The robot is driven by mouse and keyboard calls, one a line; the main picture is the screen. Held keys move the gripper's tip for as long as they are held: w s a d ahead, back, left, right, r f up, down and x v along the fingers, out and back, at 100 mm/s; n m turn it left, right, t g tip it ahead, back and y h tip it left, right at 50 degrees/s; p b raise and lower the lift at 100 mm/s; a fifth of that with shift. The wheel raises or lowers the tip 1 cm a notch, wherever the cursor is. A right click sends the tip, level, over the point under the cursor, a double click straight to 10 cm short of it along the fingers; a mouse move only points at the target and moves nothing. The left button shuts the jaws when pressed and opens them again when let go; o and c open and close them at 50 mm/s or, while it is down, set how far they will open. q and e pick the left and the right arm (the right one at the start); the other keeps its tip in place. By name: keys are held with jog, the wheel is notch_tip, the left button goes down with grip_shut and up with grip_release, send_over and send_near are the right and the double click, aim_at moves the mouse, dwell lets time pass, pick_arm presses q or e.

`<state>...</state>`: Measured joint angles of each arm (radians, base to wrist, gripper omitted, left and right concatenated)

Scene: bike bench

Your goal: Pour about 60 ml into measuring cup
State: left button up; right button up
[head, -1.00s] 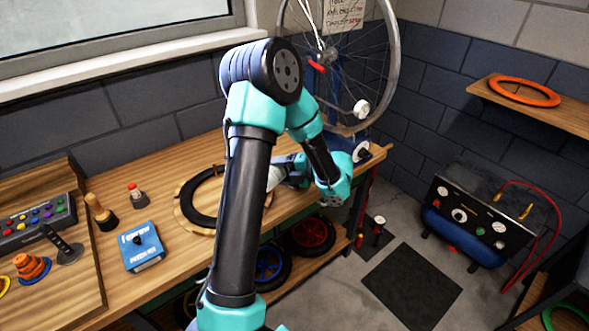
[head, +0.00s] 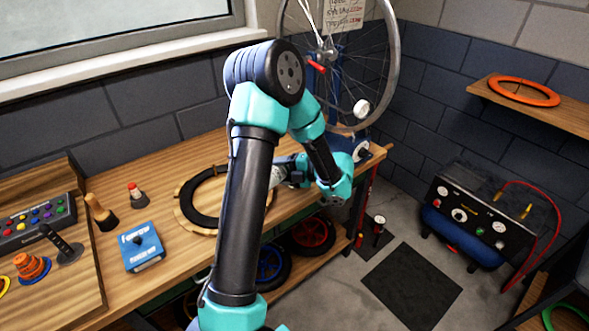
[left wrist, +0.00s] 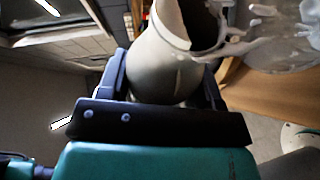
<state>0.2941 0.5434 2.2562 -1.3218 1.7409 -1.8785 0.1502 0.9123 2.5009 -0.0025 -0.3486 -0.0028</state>
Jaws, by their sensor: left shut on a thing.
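My left gripper (left wrist: 163,85) is shut on a pale grey, rounded bottle (left wrist: 160,65) in the left wrist view, with a finger on each side of it. The bottle's top runs out of the picture. Whitish, glossy, partly see-through shapes (left wrist: 270,40) show to its right; I cannot tell whether they are liquid or a clear cup. In the head view my left gripper (head: 290,170) is over the bench, partly behind my own arm. A measuring cup cannot be made out clearly, and no liquid level can be read. My right gripper is not in view.
The wooden bench (head: 105,285) carries a black tyre on a round wooden board (head: 186,222), a blue box (head: 141,247), a brush (head: 101,212) and a small red-topped bottle (head: 136,194). A wheel (head: 390,85) stands at the back.

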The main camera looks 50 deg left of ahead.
pick_arm(q)
jog(key=shift+a, duration=0.1)
dwell(0.5)
jog(key=shift+r+n+t, duration=0.2)
jog(key=shift+n+t, duration=0.1)
jog(key=shift+n, duration=0.1)
jog(key=shift+s+f+n+t+h, duration=0.2)
jog(key=shift+f+n+t, duration=0.1)
jog(key=shift+f+n, duration=0.1)
jog(key=shift+s+f+n+t+h, duration=0.1)
jog(key=shift+f+n+t+h, duration=0.1)
jog(key=shift+f+n+t, duration=0.15)
jog(key=shift+s+f+n, duration=0.2)
jog(key=shift+f+n, duration=0.05)
jog(key=shift+n, duration=0.1)
